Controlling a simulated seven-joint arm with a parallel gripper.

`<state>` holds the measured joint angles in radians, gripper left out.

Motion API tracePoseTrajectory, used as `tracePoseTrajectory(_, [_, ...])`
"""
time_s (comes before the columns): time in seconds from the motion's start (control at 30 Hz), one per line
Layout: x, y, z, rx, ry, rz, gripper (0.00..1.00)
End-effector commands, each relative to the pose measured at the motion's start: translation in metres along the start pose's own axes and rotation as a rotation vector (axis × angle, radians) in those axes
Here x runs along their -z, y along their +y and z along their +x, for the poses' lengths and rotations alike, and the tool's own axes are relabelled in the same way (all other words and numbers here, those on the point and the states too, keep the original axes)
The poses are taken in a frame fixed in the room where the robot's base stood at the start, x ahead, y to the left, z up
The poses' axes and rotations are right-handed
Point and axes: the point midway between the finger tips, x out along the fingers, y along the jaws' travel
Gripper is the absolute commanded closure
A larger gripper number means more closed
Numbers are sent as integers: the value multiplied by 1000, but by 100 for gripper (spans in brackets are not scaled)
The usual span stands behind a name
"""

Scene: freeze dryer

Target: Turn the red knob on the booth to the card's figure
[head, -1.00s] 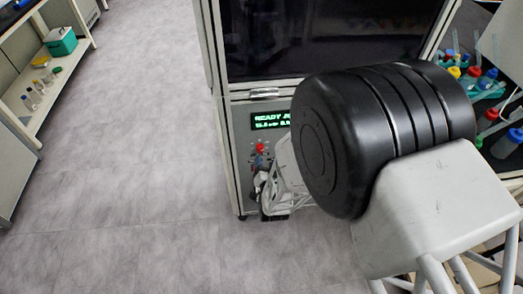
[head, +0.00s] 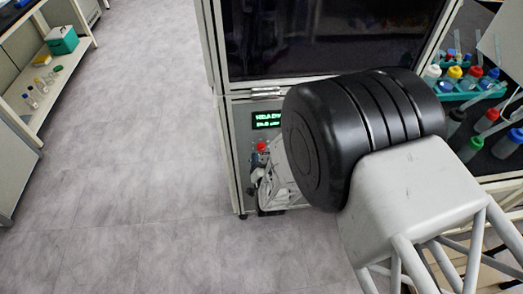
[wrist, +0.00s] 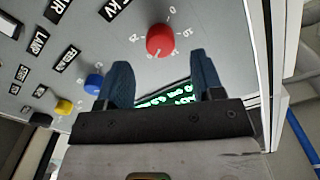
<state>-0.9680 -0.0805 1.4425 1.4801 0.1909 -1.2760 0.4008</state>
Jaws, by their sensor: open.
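The red knob (wrist: 160,40) sits on the booth's light panel, with numbers and tick marks around it, in the wrist view. It shows small in the head view (head: 261,147), below a green-lit display. My gripper (wrist: 160,62) is open, with its two blue fingers apart, one toward each side of the knob's near edge. Nothing is between them, and I cannot tell whether they touch the knob. In the head view my arm hides most of the gripper. I cannot make out a card with a figure.
Beside the red knob are a blue knob (wrist: 93,84), a yellow knob (wrist: 63,107) and black labels. The green display (wrist: 165,97) lies partly behind my fingers. Bottles stand in a teal rack (head: 462,94) at right. Open floor lies left of the booth.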

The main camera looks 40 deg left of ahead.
Motion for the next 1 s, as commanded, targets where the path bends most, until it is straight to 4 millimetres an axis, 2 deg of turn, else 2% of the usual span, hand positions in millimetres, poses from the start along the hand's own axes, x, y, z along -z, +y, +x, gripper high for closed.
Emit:
tracePoseTrajectory(0.33, [0, 0, 38, 0, 1, 0, 39])
tracePoseTrajectory(0.53, [0, 0, 47, 0, 1, 0, 39])
tracePoseTrajectory(0.8, [0, 0, 47, 0, 1, 0, 39])
tracePoseTrajectory(0.83, [0, 0, 47, 0, 1, 0, 40])
tracePoseTrajectory(1.0, [0, 0, 47, 0, 0, 0, 66])
